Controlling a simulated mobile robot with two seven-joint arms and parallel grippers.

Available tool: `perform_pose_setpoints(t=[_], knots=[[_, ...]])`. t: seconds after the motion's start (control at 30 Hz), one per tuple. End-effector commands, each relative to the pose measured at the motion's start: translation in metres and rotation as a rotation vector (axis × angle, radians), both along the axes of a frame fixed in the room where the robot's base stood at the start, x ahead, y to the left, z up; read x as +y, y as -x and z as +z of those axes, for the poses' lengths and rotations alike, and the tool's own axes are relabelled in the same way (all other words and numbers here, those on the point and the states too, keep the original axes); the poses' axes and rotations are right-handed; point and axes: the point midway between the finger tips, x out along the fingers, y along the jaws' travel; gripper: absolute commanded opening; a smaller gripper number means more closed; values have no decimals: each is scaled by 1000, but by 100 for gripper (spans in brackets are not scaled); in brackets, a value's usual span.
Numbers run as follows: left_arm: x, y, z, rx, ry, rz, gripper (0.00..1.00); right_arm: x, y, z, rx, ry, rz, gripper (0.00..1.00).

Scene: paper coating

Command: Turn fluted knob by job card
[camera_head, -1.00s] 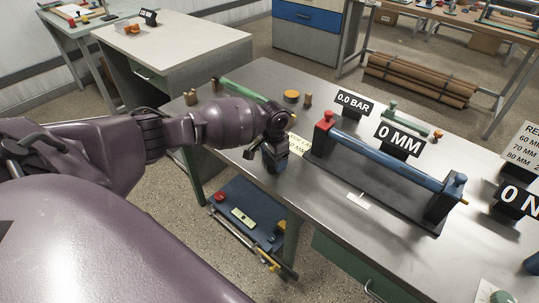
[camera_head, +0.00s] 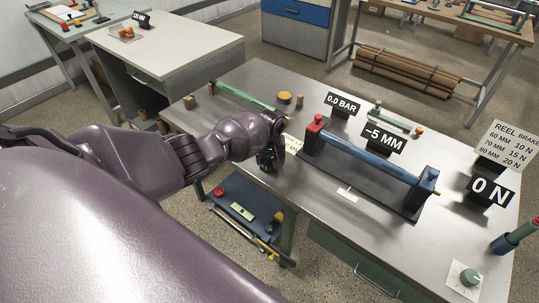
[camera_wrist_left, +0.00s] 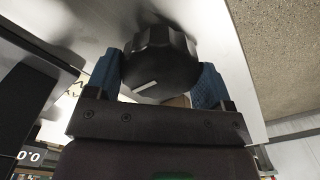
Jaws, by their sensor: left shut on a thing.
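A dark fluted knob (camera_wrist_left: 160,50) with a white mark line fills the upper middle of the left wrist view. The blue fingers of my left gripper (camera_wrist_left: 157,78) are shut on it, one on each side. In the head view my left gripper (camera_head: 268,160) is at the table left of the blue roller (camera_head: 370,154), and hides the knob. A job card (camera_head: 503,144) at the right reads REEL BRAKE, with 60 MM 10 N, 70 MM 15 N and 80 MM 20 N. My right gripper is not in view.
Other displays read 0.0 BAR (camera_head: 343,104) and 0 N (camera_head: 490,191). A cream card (camera_head: 292,144) is partly hidden behind my left gripper. A green knob (camera_head: 468,278) is at the front right.

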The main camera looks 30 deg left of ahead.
Motion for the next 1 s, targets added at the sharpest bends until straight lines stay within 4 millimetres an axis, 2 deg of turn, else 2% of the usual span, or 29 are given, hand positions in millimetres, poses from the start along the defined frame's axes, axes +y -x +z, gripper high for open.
perform_pose_setpoints(t=[0.1, 0.3, 0.67, 1.0], knots=[[-2, 2, 1, 5, 3, 112, 52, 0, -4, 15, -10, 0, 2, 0], [-1, 2, 1, 6, 2, 290, 52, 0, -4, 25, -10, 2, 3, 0], [-1, 1, -1, 5, 0, 519, 51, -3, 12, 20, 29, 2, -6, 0], [0, 1, -1, 4, -1, 601, 51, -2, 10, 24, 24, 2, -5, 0]])
